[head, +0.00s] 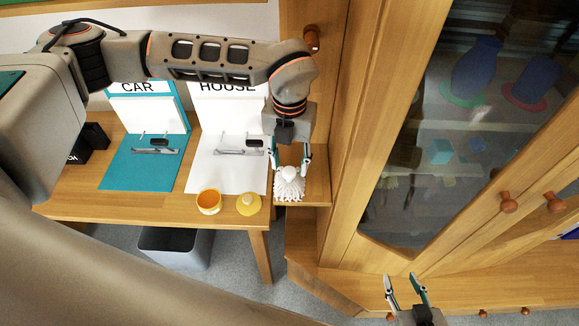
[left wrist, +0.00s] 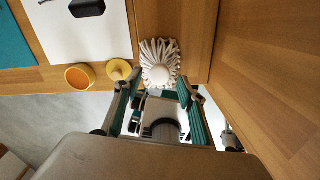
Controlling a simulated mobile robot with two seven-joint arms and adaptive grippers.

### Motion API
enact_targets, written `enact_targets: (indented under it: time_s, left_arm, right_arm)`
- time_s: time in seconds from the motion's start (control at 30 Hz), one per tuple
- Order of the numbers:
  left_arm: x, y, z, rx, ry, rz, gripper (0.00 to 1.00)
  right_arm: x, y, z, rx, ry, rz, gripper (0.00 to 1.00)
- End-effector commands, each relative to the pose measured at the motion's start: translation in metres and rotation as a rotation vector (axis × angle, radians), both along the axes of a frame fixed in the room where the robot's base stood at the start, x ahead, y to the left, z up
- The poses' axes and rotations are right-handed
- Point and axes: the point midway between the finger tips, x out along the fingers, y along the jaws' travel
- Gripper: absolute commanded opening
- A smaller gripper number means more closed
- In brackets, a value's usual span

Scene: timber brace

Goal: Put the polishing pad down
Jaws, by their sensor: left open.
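The polishing pad, a white fringed pad with a round knob (head: 289,185), rests on the wooden surface at the table's right end. It also shows in the left wrist view (left wrist: 160,52), just beyond the fingertips. My left gripper (head: 290,163) is open, its fingers apart at the knob end of the pad; it also shows in the left wrist view (left wrist: 159,88). I cannot tell whether a finger touches the pad. My right gripper (head: 406,284) is open and empty, in front of the cabinet at the lower right.
A yellow pot (head: 209,201) and its yellow lid (head: 248,204) sit left of the pad near the table's front edge. A white HOUSE board (head: 225,172) and a teal CAR board (head: 130,172) lie behind. A wooden cabinet with a glass door (head: 440,130) stands close on the right.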

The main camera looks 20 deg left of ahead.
Motion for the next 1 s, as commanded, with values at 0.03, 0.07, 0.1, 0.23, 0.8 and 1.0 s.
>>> enact_targets:
  time_s: [0.03,0.07,0.1,0.23,0.8,1.0]
  left_arm:
    - [0.002,0.001,0.008,-0.001,-0.005,0.0,0.4]
    - [0.002,0.002,0.013,-0.001,-0.005,0.0,0.4]
    - [0.002,0.002,0.02,-0.001,-0.004,0.0,0.4]
    - [0.002,0.003,0.038,0.0,-0.002,0.001,0.4]
    - [0.001,0.003,0.052,0.0,0.001,0.001,0.4]
    - [0.001,0.003,0.052,0.0,0.001,0.0,0.4]
  right_arm:
    - [-0.001,0.0,-0.005,-0.001,0.002,0.0,0.4]
    - [-0.001,0.0,-0.007,0.0,0.003,0.0,0.4]
    - [-0.001,0.0,-0.009,-0.001,0.004,0.0,0.4]
    - [-0.003,0.0,-0.012,-0.002,0.009,0.001,0.4]
    - [-0.001,0.0,-0.009,0.0,0.003,0.0,0.4]
    - [-0.001,0.0,-0.008,0.001,0.001,0.0,0.4]
